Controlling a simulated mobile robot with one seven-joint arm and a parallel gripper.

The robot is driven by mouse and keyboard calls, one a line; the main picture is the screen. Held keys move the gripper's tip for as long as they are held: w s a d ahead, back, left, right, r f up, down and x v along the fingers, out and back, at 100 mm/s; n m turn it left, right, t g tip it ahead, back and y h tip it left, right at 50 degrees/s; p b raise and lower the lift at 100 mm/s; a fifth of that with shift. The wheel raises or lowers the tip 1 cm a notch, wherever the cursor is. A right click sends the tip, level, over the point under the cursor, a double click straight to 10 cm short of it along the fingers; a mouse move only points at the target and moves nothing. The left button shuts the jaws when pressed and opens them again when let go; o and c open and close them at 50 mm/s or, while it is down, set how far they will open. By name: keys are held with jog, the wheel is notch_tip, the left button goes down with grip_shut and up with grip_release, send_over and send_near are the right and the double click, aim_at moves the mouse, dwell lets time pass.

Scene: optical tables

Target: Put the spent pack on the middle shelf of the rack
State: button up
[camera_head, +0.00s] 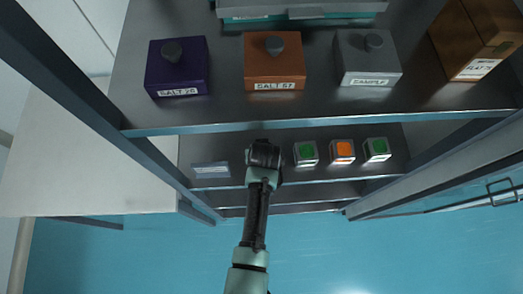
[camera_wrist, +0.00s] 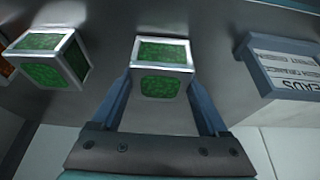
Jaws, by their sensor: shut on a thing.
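My gripper (camera_wrist: 162,80) is shut on a pack (camera_wrist: 163,52), a small cube with green faces and a pale metal frame, in the wrist view. In the head view my gripper (camera_head: 263,152) is over the shelf below the top one, the middle shelf (camera_head: 232,150) of the rack, and hides the held pack. Whether the pack touches the shelf is unclear. On this shelf to the right stand a green pack (camera_head: 306,153), an orange pack (camera_head: 343,151) and another green pack (camera_head: 376,149).
The top shelf holds purple (camera_head: 176,70), orange (camera_head: 273,64) and grey (camera_head: 367,60) boxes. Rack posts (camera_head: 95,108) flank the opening.

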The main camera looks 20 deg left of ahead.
jog(key=shift+f, duration=0.15)
jog(key=o, duration=1.4)
jog(key=shift+f, duration=0.1)
jog(key=v, duration=1.2)
